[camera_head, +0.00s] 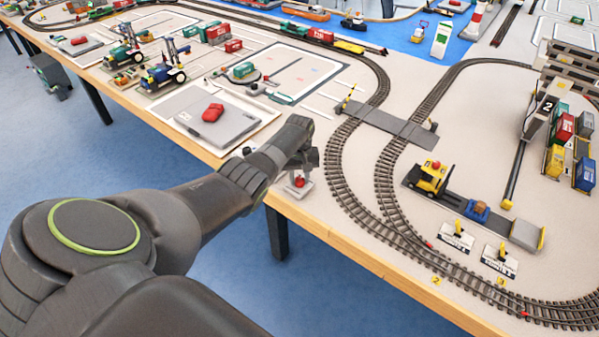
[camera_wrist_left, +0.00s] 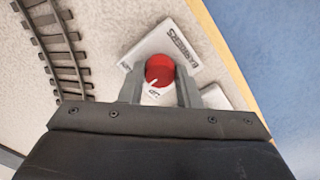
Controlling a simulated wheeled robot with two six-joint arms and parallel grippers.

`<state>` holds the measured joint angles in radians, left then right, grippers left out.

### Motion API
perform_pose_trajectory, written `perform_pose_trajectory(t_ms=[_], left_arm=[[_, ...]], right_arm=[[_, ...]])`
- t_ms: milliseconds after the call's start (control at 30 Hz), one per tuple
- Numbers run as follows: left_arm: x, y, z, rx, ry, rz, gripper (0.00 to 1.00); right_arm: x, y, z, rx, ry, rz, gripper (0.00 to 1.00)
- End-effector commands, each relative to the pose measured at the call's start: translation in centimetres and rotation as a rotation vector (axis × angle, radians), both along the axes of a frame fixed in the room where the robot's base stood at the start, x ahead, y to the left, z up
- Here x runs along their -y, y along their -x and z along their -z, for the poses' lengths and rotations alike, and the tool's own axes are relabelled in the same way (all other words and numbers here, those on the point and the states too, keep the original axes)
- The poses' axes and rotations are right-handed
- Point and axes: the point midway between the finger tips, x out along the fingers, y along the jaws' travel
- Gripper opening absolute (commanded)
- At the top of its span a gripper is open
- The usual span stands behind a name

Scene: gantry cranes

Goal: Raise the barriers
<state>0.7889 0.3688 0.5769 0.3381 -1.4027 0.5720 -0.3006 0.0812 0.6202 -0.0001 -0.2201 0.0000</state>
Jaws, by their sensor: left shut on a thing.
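A small light control plate (camera_wrist_left: 180,38) marked "BARRIERS" lies near the table's front edge. It carries a red knob (camera_wrist_left: 160,68) with a white mark. In the head view the red knob (camera_head: 299,181) shows just below my left gripper (camera_head: 303,166). In the left wrist view my left gripper (camera_wrist_left: 160,90) has one finger on each side of the knob and is shut on it. A grey level crossing (camera_head: 398,126) spans the tracks. A yellow-and-black barrier arm (camera_head: 345,99) stands tilted at its left end; the right end is too small to read. My right gripper is out of view.
A grey case with a red object (camera_head: 212,113) lies on a pad left of my gripper. Curved track (camera_head: 345,190) runs close on the right. A yellow truck (camera_head: 432,178) and two white labelled blocks (camera_head: 457,236) stand further right. The table edge is right below the plate.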

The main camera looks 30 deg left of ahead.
Motion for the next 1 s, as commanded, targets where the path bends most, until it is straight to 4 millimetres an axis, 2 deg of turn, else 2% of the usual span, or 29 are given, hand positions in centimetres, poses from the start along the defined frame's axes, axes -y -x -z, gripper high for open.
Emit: perform_pose_trajectory(t_ms=[200, 600, 1000], left_arm=[[0.0, -0.1, -0.3, 0.002, -0.001, -0.206, 0.07], [-0.1, -0.1, -0.2, 0.003, -0.002, -0.553, 0.07], [-0.1, -0.2, -0.2, 0.005, -0.002, -0.742, 0.07]], right_arm=[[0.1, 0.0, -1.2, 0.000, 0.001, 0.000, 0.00], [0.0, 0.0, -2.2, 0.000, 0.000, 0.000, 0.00], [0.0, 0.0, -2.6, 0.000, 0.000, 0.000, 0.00]])
